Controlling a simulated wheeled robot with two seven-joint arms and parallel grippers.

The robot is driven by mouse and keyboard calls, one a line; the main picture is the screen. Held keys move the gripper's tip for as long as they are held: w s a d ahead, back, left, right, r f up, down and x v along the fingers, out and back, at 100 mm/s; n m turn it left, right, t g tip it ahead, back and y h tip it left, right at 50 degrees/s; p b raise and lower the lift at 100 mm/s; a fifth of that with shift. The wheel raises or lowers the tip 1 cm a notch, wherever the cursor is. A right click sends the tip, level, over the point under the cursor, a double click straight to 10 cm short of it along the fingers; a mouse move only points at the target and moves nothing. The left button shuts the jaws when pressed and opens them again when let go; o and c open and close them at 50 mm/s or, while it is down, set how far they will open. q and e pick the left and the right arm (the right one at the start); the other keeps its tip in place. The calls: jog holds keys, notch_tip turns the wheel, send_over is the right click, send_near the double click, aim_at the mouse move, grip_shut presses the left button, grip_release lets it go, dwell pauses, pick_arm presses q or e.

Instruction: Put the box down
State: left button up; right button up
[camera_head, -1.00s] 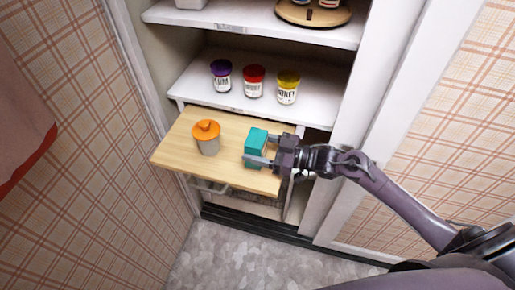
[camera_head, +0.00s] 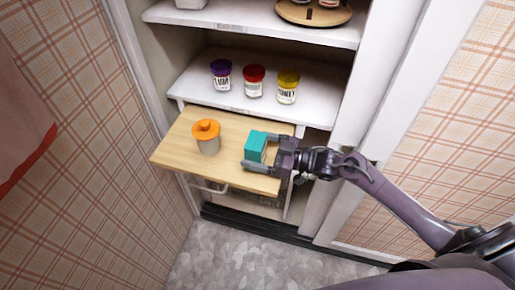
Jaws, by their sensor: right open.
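The teal box (camera_head: 256,147) stands upright on the light wooden pull-out board (camera_head: 190,171), right of the board's middle. My right gripper (camera_head: 256,151) comes in from the right. Its two fingers are spread, one on the far side and one on the near side of the box, and the jaws are open around it. Whether a finger still touches the box is too small to tell. My left gripper is not in view.
A jar with an orange lid (camera_head: 207,136) stands on the board left of the box. Jars with purple (camera_head: 221,74), red (camera_head: 254,81) and yellow (camera_head: 287,86) lids stand on the white shelf behind. The cabinet's right frame (camera_head: 358,90) rises beside my arm.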

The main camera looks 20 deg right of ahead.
jog(key=b+v, duration=0.1)
jog(key=v, duration=1.1)
jog(key=s+d+f+m+h, duration=0.2)
jog(key=d+f+m+h, duration=0.15)
jog(key=f, duration=0.65)
jog(key=s+d+f+m+h, duration=0.2)
jog(key=f+h, duration=0.2)
jog(key=f, duration=0.6)
jog(key=s+d+f+m+h, duration=0.2)
jog(key=f+h, duration=0.2)
jog(key=f, duration=0.6)
jog(key=s+a+f+m+g+h, duration=0.1)
jog(key=s+a+f+g+h, duration=0.15)
jog(key=s+f, duration=0.85)
jog(key=s+a+f+g, duration=0.3)
jog(key=s+f, duration=0.1)
jog(key=s, duration=0.5)
jog(key=s+a+f+g+h, duration=0.1)
jog(key=s+a+f+g, duration=0.2)
jog(key=s, duration=0.6)
notch_tip(320, 180, down, 2)
jog(key=shift+s+a+f, duration=0.2)
jog(key=shift+a+f, duration=0.05)
jog(key=shift+a, duration=0.35)
